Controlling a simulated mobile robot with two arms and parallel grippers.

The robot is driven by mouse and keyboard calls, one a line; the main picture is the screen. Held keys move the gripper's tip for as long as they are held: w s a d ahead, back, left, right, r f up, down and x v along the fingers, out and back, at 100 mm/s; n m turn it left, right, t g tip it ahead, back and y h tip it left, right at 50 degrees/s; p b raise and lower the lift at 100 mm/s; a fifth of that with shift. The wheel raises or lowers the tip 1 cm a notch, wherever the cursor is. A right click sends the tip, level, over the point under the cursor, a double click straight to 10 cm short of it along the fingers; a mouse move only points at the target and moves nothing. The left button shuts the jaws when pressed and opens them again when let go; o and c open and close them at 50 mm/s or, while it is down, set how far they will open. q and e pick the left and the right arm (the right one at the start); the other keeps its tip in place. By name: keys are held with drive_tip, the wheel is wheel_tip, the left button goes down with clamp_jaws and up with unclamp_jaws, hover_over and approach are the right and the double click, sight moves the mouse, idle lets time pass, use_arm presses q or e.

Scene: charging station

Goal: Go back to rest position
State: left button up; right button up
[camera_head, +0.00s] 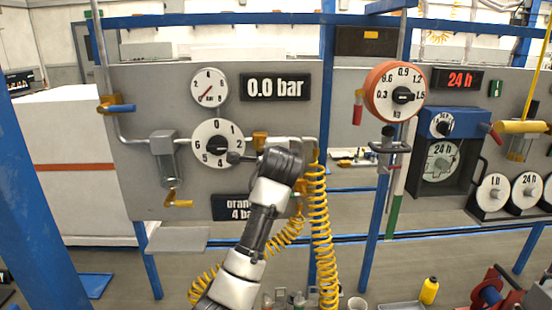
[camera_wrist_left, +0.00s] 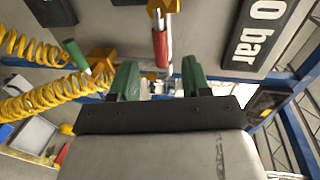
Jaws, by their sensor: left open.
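My left arm (camera_head: 255,235) comes up from the bottom middle in the head view. Its dark wrist (camera_head: 280,162) is raised in front of the grey panel's right edge, beside the 0–6 dial (camera_head: 205,130). The gripper's fingers are not clear in the head view. In the left wrist view my left gripper (camera_wrist_left: 158,70) has two green fingers standing apart, with nothing visible held between them. A red-sleeved brass fitting (camera_wrist_left: 160,45) shows beyond the fingertips. My right gripper is not in view.
The grey panel (camera_head: 150,90) carries a round gauge (camera_head: 209,87) and a display (camera_head: 275,87) reading 0.0 bar. Yellow coiled hoses (camera_head: 322,235) hang right beside my arm, close to it. A blue post (camera_head: 327,60) stands behind. An orange dial (camera_head: 385,80) is further right.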

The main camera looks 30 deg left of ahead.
use_arm(q)
drive_tip(key=shift+s+d, duration=0.25)
drive_tip(key=shift+s, duration=0.15)
drive_tip(key=s+d+f+n+g+h+b, duration=0.1)
drive_tip(key=s+d+f+g+h, duration=0.15)
drive_tip(key=f, duration=1.75)
drive_tip(key=s+d+f+g+h, duration=0.1)
drive_tip(key=d+f+g+h, duration=0.15)
drive_tip(key=f, duration=1.75)
drive_tip(key=s+d+f+n+g+h+b, duration=0.1)
drive_tip(key=s+d+f, duration=0.1)
drive_tip(key=s+f, duration=0.7)
drive_tip(key=s+d+f+n+g, duration=0.1)
drive_tip(key=s+f, duration=0.5)
drive_tip(key=f, duration=0.6)
drive_tip(key=s+d+f+n+g, duration=0.1)
drive_tip(key=s+f, duration=0.5)
drive_tip(key=s, duration=0.8)
drive_tip(key=s+d+f+n+g+h, duration=0.1)
drive_tip(key=s+f, duration=0.5)
drive_tip(key=s, duration=0.8)
drive_tip(key=s+d+f+n+g+h+b, duration=0.1)
drive_tip(key=s+f+n+g, duration=0.2)
drive_tip(key=s+f, duration=0.4)
drive_tip(key=s+n, duration=0.1)
drive_tip(key=s, duration=0.6)
drive_tip(key=shift+g, duration=0.3)
